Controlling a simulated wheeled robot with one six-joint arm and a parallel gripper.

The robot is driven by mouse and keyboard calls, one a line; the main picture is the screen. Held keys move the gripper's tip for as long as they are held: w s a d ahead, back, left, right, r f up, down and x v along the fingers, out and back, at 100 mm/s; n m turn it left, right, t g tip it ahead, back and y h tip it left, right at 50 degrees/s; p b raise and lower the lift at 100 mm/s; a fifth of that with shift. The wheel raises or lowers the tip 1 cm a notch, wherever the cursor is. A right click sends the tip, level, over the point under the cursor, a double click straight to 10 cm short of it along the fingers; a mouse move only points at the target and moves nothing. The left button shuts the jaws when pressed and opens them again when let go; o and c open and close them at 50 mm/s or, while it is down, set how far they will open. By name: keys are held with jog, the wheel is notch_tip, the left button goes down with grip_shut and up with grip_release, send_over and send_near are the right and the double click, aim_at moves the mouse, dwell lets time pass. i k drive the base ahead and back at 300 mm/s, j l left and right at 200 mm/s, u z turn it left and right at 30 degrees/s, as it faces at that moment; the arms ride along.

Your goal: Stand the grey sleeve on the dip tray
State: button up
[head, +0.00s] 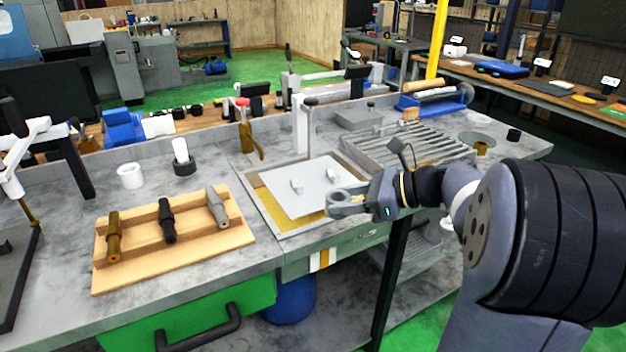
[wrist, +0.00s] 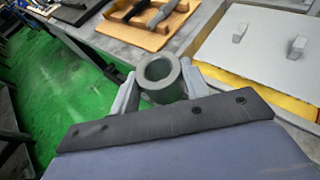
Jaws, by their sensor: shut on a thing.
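The grey sleeve (wrist: 163,93) is a short, thick ring with its open bore facing up in the wrist view. My gripper (head: 346,204) is shut on it, one pale finger on each side, and holds it off the bench near its front edge. In the head view the sleeve is small and partly merges with the fingers. A shallow yellow-bottomed tray (head: 265,201) lies just left of the gripper, largely covered by a pale grey plate (head: 305,178) with two small upright blocks. It looks like the dip tray, but no label shows.
A wooden rack (head: 240,232) with three tapered arbors lies left of the tray. A bottle (head: 246,135) and a post (head: 309,135) stand behind the tray. A slatted metal rack (head: 420,150) lies right.

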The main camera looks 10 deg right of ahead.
aim_at(314, 185)
jog(key=i, duration=0.85)
